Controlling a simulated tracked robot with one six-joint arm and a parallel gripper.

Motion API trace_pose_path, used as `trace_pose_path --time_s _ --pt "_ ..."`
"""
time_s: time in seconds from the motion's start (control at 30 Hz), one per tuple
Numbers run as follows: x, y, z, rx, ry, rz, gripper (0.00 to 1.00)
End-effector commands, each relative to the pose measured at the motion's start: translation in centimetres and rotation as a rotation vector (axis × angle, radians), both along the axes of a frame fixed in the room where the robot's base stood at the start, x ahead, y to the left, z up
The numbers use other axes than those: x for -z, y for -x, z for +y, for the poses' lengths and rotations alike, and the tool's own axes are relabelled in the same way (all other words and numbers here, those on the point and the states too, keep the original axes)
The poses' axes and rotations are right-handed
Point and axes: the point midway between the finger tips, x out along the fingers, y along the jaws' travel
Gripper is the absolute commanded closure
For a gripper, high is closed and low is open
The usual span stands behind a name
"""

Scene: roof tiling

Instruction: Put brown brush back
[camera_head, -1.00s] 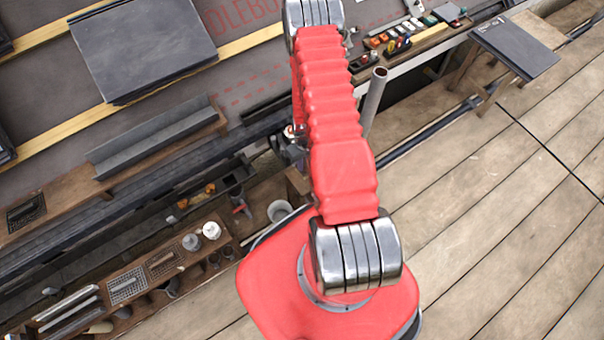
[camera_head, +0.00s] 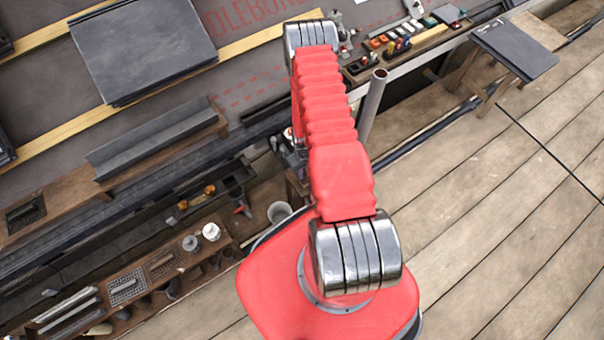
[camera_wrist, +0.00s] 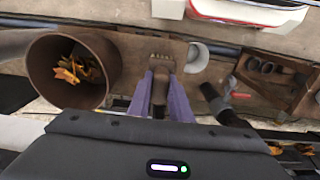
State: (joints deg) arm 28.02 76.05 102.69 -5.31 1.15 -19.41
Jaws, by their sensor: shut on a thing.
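In the wrist view my gripper (camera_wrist: 165,100) points at a wooden board, its two purple fingers shut on the brown brush (camera_wrist: 160,82). The brush lies between the fingers, with its wider end toward the top of the picture, over or against the board (camera_wrist: 125,72); I cannot tell if it touches. In the head view my red arm hides most of the gripper, and I cannot make out the brush there.
A brown bucket (camera_wrist: 72,72) with orange-yellow scraps stands left of the fingers. A white cup (camera_wrist: 196,57) is close on the right, beside a wooden holder (camera_wrist: 262,72). In the head view, a wooden tool rack (camera_head: 140,280) stands lower left and slates (camera_head: 145,50) lie upper left.

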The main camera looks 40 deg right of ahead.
Motion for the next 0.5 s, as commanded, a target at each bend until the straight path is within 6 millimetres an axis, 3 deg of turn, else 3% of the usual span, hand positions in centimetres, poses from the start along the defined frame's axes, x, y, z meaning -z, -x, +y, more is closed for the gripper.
trace_pose_path --time_s 0.47,0.5 --pt "0.78 -0.01 0.03 0.0 0.0 0.0 1.0" --pt "0.74 -0.02 0.03 0.0 0.0 0.0 0.79"
